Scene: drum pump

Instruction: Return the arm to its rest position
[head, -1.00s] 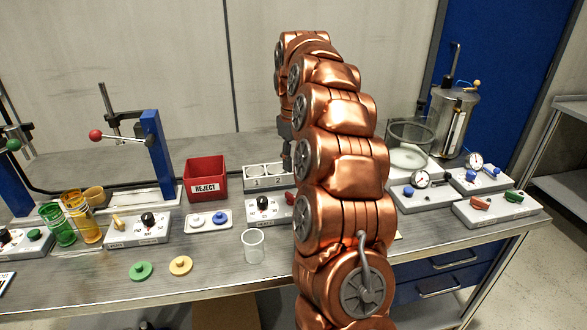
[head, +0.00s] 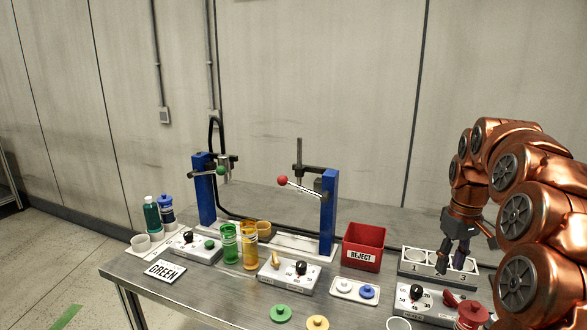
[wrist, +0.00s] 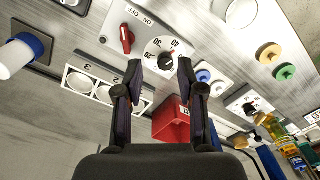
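My copper arm (head: 530,190) stands at the right of the head view, bent over the bench. My gripper (head: 455,245) points down above the numbered white rack (head: 412,262) and the control box with a dial. In the wrist view the two dark fingers of my gripper (wrist: 160,85) are spread apart with nothing between them. The dial box (wrist: 140,40) and the rack (wrist: 78,80) lie beyond the fingers.
A red REJECT bin (head: 363,250) stands left of my gripper. A clear cup (head: 398,323) is near the front edge. Space above the bench's middle is open.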

